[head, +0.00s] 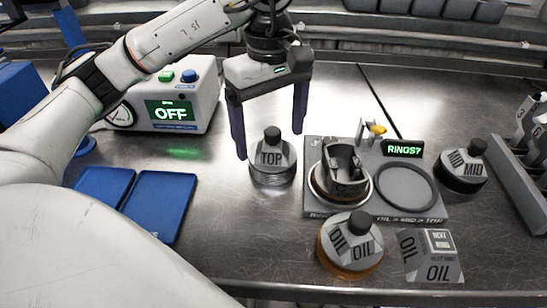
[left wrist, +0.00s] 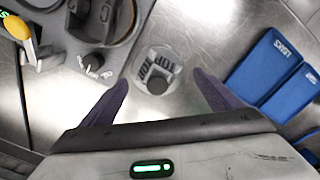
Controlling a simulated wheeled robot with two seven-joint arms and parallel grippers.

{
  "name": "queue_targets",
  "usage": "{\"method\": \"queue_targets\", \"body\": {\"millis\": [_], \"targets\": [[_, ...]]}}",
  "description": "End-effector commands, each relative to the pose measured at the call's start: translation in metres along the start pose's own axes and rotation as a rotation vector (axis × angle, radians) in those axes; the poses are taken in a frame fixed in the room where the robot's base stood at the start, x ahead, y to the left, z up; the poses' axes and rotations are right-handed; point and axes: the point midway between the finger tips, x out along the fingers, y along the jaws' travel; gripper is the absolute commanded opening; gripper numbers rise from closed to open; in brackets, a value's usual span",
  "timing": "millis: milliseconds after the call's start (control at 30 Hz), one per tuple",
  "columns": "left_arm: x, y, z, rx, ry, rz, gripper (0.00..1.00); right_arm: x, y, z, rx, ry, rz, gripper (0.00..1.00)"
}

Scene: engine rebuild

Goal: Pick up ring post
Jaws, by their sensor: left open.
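Three ring posts with black knobs stand on the metal bench. The TOP post (head: 272,160) is grey with silvery rings at its base. The OIL post (head: 350,243) has an amber base at the front, and the MID post (head: 462,167) has a dark base at the right. My left gripper (head: 270,145) is open and points down over the TOP post, its fingers on either side of the knob in the picture. In the left wrist view the TOP post (left wrist: 155,68) shows between the open fingers (left wrist: 161,80), with nothing held. My right gripper is out of view.
A grey fixture (head: 318,208) holds a piston (head: 342,172), an empty round recess (head: 405,187) and a "RINGS?" display (head: 403,149). Blue trays (head: 160,205) lie left, before a white "OFF" box (head: 185,95). A slotted rack (head: 518,180) is far right.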

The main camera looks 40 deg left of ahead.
Motion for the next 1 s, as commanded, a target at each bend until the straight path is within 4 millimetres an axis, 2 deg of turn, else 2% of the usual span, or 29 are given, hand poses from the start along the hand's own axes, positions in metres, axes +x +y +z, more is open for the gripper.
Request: {"method": "queue_targets", "body": {"millis": [300, 400, 667, 900, 1000], "targets": [[0.041, 0.002, 0.001, 0.001, -0.002, -0.005, 0.85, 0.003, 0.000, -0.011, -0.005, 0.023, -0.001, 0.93], [0.049, 0.003, 0.001, -0.001, -0.001, -0.002, 0.85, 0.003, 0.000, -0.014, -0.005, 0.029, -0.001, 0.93], [0.050, 0.003, 0.001, 0.000, 0.000, 0.000, 0.85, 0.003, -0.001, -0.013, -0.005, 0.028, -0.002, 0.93], [0.050, 0.003, 0.001, 0.000, 0.000, 0.000, 0.44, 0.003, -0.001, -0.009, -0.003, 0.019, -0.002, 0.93], [0.050, 0.003, 0.001, 0.000, 0.000, 0.001, 0.42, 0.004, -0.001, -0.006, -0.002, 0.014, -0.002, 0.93]]}}
